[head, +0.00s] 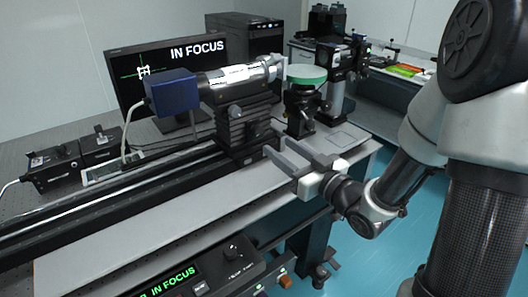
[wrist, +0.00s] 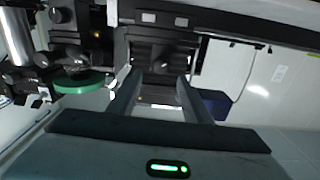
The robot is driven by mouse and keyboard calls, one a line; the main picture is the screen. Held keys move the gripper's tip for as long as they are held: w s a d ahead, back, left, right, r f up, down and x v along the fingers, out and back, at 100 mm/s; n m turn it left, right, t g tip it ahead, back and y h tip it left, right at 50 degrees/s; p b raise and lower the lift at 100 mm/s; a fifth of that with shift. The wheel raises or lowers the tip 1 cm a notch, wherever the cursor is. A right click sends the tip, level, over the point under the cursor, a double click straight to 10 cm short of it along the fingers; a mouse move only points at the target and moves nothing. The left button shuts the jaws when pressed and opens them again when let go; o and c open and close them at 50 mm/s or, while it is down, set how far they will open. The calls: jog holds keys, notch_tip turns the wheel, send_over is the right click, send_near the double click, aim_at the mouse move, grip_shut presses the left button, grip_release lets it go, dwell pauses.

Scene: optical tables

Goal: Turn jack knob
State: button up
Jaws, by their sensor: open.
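The black jack (head: 238,132) stands on the long rail and carries the silver tube (head: 238,76) with its blue camera box (head: 172,90). A dark knob (head: 256,129) seems to sit on the jack's near right side, though it is hard to tell from the black body. My gripper (head: 274,146) is open and empty, just right of the jack's lower part, with its fingers pointing at it. In the wrist view my gripper (wrist: 157,80) has its fingers apart, with the jack (wrist: 158,52) ahead between them. I cannot tell whether they touch the knob.
A green-topped black mount (head: 306,74) stands close behind my gripper; its green disc shows in the wrist view (wrist: 80,82). A monitor (head: 185,55) and a front control box (head: 180,280) both read "IN FOCUS". The table's near strip (head: 150,225) is clear.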

aim_at(260, 133)
jog(key=x, duration=0.8)
jog(key=shift+w+a, duration=0.1)
jog(key=shift+c, duration=0.3)
jog(key=c, duration=1)
jog(key=shift+f+b, duration=0.15)
jog(key=shift+b, duration=0.4)
jog(key=shift+n+b, duration=0.35)
jog(key=shift+n, duration=0.05)
